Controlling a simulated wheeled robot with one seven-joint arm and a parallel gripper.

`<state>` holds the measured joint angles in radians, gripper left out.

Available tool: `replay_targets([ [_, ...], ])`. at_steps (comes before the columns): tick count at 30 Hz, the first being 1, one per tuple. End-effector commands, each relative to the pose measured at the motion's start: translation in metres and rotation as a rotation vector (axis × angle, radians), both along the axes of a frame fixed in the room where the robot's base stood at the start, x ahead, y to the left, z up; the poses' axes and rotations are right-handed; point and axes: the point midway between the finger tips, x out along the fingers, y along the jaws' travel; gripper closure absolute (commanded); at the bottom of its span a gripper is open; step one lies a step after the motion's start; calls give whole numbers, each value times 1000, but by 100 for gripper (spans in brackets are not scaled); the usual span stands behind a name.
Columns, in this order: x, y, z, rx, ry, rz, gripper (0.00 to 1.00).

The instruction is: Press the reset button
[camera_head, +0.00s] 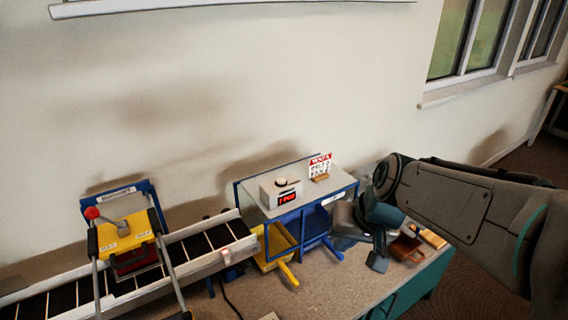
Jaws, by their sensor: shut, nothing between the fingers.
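A pale box (281,193) with a red lit display on its front stands on a grey shelf top (312,188) with a blue frame. A small round pale cap (282,182) sits on top of the box; no label marking it as the reset button is readable. My gripper (376,263) is shut and points down to the right of the blue-framed shelf, apart from the box. My own arm hides part of the table behind it.
A sign (320,165) stands beside the box. A yellow press with a red knob (91,213) spans a conveyor (205,243) at left. Yellow (279,240) and blue (315,224) bins sit under the shelf. A brown container (405,248) lies near my gripper.

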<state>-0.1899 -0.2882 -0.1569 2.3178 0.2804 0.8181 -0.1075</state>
Motion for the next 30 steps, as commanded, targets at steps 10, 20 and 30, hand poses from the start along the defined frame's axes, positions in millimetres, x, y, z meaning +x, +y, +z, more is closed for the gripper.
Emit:
replay_targets([
  [10, 170, 82, 66, 246, -156, -39, 100],
  [20, 243, 125, 86, 278, -284, -61, 100],
  [30, 246, 127, 87, 280, -294, -63, 100],
])
